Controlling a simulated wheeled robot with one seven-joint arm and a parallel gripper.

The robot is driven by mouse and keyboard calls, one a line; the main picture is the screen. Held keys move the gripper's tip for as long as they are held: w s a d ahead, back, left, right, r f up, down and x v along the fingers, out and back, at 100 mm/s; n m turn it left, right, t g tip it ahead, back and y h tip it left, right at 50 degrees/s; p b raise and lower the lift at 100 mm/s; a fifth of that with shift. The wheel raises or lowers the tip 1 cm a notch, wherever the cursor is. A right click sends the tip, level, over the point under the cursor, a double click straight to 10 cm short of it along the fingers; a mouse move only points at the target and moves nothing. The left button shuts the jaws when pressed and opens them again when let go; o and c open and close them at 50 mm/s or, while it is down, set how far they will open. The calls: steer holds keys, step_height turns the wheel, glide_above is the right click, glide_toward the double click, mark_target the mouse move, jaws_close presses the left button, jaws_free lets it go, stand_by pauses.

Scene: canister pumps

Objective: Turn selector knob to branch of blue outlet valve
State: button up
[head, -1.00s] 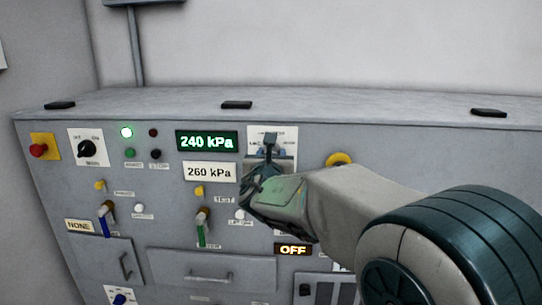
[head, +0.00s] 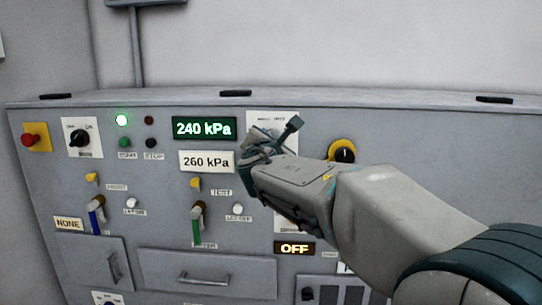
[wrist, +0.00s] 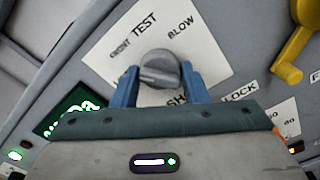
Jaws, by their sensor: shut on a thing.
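In the head view my gripper (head: 256,152) covers the knob, and the knob's white plate (head: 284,120) shows only in part. The blue outlet valve (head: 97,218) is a lever at the left of the panel, pointing down. Which word the knob points to is unclear.
A green-handled valve (head: 197,228) stands left of my gripper. Displays read 240 kPa (head: 204,128) and 260 kPa (head: 206,161). An OFF display (head: 294,248) is below my arm.

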steer(key=shift+f+m+b, duration=0.1)
steer(key=shift+m+b, duration=0.85)
steer(key=shift+m, duration=0.05)
steer(key=o, duration=0.9)
steer(key=shift+o, duration=0.2)
steer(key=shift+s, duration=0.15)
steer(key=s, duration=1.3)
steer(key=shift+s+a, duration=0.25)
steer(key=shift+s, duration=0.05)
